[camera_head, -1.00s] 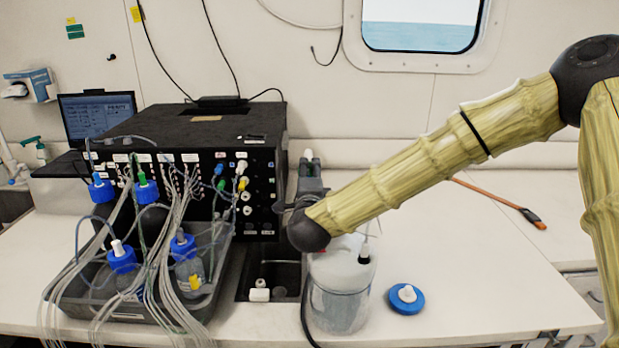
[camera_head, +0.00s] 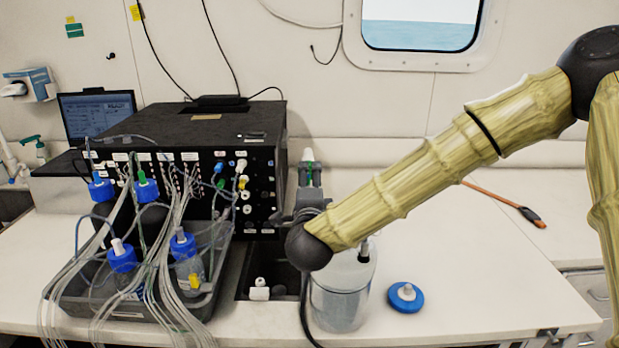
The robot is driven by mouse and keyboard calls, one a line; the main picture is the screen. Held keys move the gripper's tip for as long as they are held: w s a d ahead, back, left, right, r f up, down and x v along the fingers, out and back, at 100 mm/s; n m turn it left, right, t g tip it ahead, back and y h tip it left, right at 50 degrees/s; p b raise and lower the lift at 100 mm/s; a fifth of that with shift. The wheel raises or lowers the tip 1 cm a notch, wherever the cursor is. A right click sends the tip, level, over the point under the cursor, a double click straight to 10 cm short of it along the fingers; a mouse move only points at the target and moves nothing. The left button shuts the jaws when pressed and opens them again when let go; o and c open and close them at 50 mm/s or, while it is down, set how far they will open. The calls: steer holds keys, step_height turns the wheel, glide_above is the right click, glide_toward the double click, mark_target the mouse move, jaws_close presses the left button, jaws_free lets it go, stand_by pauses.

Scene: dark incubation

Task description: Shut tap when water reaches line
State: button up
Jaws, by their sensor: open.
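A clear jar (camera_head: 340,302) stands on the bench, below and in front of my arm's wrist. Its walls look see-through. My gripper (camera_head: 309,176) is open, behind the wrist beside the black box. A small white-and-green piece (camera_head: 308,155) shows at its fingertips; I cannot tell whether it is the tap or whether it is touched.
A black box (camera_head: 205,155) with many fittings stands at the left. In front, a dark tray (camera_head: 75,300) holds blue-capped bottles and many thin tubes. A blue cap (camera_head: 406,297) lies right of the jar. An orange-and-black tool (camera_head: 530,216) lies at right. The bench between is clear.

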steer(key=s, duration=0.7)
stand_by(1.0)
